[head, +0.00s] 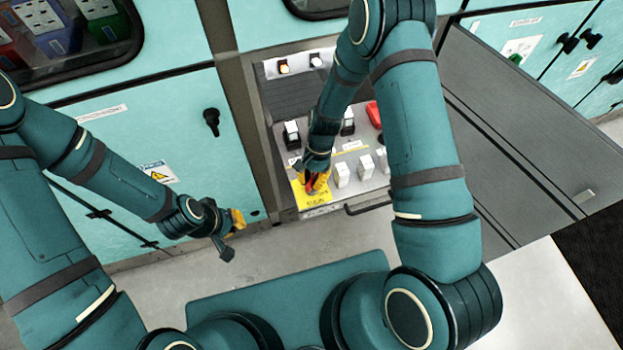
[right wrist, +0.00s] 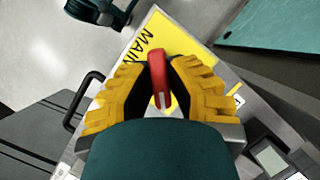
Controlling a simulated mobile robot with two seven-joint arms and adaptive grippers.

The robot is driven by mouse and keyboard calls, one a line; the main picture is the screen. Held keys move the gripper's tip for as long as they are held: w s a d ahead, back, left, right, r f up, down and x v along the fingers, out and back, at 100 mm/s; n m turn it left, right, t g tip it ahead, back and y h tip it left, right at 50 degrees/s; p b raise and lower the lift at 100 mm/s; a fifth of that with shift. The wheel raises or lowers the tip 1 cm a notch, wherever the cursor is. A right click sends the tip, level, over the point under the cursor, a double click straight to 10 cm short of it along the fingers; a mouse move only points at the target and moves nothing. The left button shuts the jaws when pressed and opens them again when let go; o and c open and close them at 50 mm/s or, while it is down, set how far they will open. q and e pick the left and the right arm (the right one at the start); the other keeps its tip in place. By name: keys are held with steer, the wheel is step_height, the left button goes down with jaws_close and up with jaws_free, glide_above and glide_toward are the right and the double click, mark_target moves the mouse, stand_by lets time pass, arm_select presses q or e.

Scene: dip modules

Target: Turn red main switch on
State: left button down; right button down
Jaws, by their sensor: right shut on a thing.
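The red main switch (right wrist: 157,78) has a red handle on a yellow plate (right wrist: 172,34) lettered "MAIN". In the head view the yellow plate (head: 301,197) is at the near left corner of the open drawer panel, and the red handle is mostly hidden by my right gripper (head: 317,183). In the right wrist view my right gripper (right wrist: 160,82) has its yellow fingers on either side of the red handle and is shut on it. My left gripper (head: 232,232) hangs at the left over the floor, away from the panel; its finger gap is unclear.
The panel also bears white switches (head: 342,174), black-based switches (head: 291,134) and a red part (head: 373,114). A drawer handle (head: 368,205) runs along its front edge. An open grey door (head: 520,140) stands to the right. Teal cabinets (head: 150,150) stand to the left.

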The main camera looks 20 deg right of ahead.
steer(key=n, duration=0.2)
steer(key=n+g+h, duration=0.1)
steer(key=n, duration=0.1)
steer(key=shift+f+n+h+b, duration=0.1)
steer(key=shift+n+h+b, duration=0.2)
steer(key=shift+b, duration=0.05)
steer(key=shift+n+h+b, duration=0.3)
steer(key=shift+n+h, duration=0.4)
steer(key=shift+n, duration=1.3)
steer(key=c, duration=0.9)
jaws_free()
steer(key=shift+c, duration=0.2)
steer(key=v, duration=1.2)
steer(key=shift+w+a, duration=0.1)
